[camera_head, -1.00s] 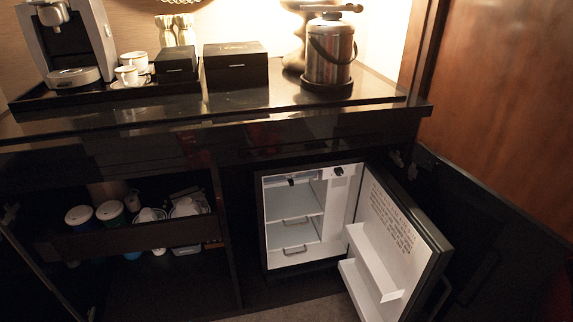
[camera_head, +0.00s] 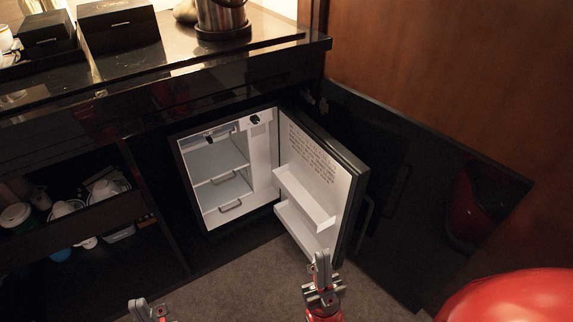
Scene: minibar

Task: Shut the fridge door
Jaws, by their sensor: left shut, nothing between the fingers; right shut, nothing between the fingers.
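The fridge (camera_head: 190,185) stands in the cabinet under the counter, with its white interior and wire-handled shelves showing. Its door (camera_head: 318,190) is wide open, hinged on the right, with white shelves and a printed label on its inner face. My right gripper (camera_head: 321,262) is shut and empty, in front of the door's lower end in the picture; I cannot tell whether they touch. My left gripper (camera_head: 140,306) is at the bottom edge, shut and empty, well left of the door and partly cut off.
A dark cabinet door (camera_head: 420,165) stands open to the right of the fridge door. A red rounded surface (camera_head: 515,300) fills the lower right corner. The counter (camera_head: 150,75) holds black boxes and a metal bucket (camera_head: 222,18). Carpet (camera_head: 240,275) is clear before the fridge.

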